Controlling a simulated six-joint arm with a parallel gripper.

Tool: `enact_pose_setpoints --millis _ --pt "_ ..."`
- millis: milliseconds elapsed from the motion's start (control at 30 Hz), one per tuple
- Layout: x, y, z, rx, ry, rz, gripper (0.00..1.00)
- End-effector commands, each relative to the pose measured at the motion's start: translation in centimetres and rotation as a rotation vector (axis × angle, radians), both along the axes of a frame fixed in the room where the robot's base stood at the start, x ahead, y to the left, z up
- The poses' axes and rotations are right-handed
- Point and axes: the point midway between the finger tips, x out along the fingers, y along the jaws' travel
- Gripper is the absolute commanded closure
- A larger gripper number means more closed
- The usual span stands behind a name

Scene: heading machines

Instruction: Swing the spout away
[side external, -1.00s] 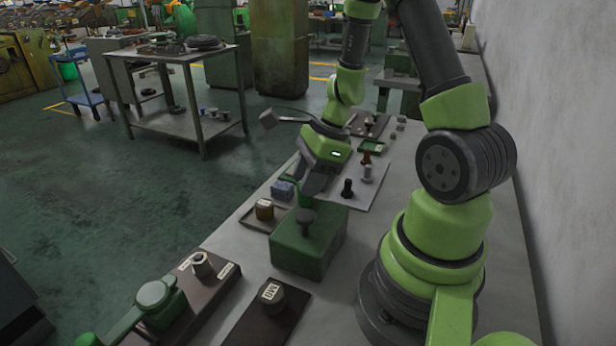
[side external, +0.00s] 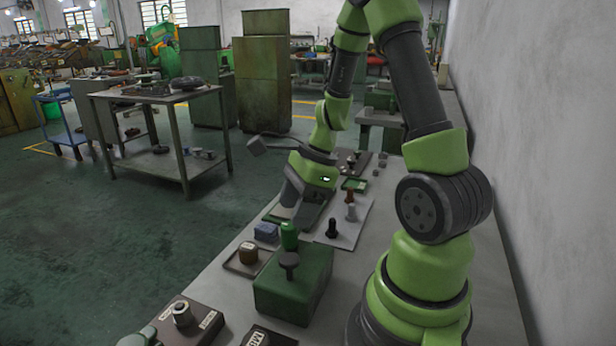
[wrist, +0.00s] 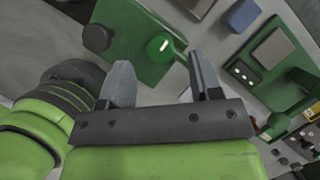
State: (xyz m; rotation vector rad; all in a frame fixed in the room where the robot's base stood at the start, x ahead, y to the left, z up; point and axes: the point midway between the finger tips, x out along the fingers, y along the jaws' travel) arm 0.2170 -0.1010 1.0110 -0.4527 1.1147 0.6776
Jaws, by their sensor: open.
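A green box-shaped unit (side external: 293,285) stands on the bench with a black knob (side external: 289,261) on top. An upright green round-topped piece (side external: 289,236) stands at its far end. In the wrist view this piece (wrist: 160,47) has a white mark and sits on a green arm reaching out from the box. It may be the spout or its handle; I cannot tell for certain. My gripper (side external: 290,205) is open and empty, tilted downward just beyond the green piece.
A blue block (side external: 266,231) and a brown knob on a tray (side external: 248,254) sit left of the gripper. A black peg (side external: 332,229) stands on a light plate to the right. A wall (side external: 540,150) runs along the right.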

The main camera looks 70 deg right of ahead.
Motion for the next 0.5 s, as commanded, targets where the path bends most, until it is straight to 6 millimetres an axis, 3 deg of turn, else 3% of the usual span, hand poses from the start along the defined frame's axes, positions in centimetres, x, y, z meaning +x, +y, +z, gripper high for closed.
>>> enact_pose_setpoints --millis 200,500 --pt "-0.9 -1.1 3.4 -0.005 -0.008 -0.005 0.42" --pt "-1.8 -1.9 6.2 -0.002 -0.002 -0.004 0.42"
